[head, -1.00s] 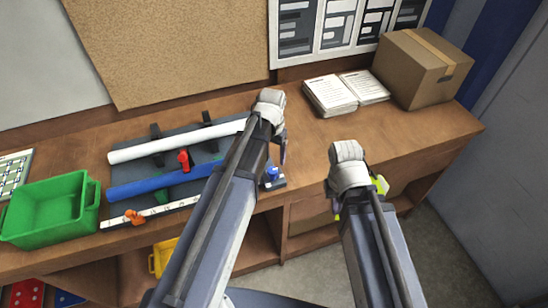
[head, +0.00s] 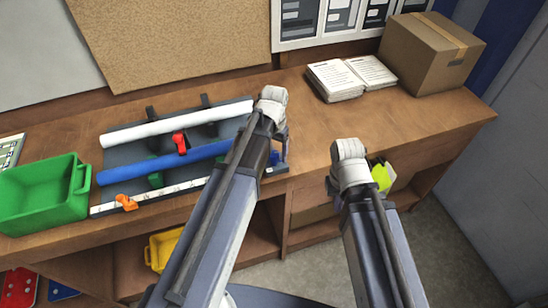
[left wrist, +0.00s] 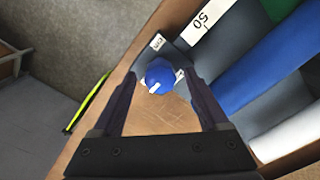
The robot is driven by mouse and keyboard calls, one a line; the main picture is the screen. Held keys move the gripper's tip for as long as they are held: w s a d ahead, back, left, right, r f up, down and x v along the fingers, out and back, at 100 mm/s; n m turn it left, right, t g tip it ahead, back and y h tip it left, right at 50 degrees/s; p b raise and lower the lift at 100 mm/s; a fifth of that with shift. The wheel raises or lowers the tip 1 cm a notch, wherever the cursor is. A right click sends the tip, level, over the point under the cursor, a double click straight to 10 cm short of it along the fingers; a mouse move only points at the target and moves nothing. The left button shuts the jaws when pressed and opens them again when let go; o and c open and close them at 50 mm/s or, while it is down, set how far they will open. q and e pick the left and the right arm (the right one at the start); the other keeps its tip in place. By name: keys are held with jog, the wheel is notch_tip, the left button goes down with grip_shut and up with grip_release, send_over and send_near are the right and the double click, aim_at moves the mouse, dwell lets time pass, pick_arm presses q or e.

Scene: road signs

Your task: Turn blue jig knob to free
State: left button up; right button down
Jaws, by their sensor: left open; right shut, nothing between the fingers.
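The blue knob (left wrist: 159,72) sits on the jig's grey base plate (left wrist: 186,56) in the left wrist view.
The jig holds a white tube (head: 160,128), a blue tube (head: 150,170), a red clamp (head: 181,143) and a ruler with an orange stop (head: 126,202). A green bin (head: 40,195) stands left. Papers (head: 335,80) and a cardboard box (head: 432,55) stand right.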

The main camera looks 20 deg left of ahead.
pick_arm(q)
jog(key=shift+f, duration=0.1)
grip_shut()
dwell(0.7)
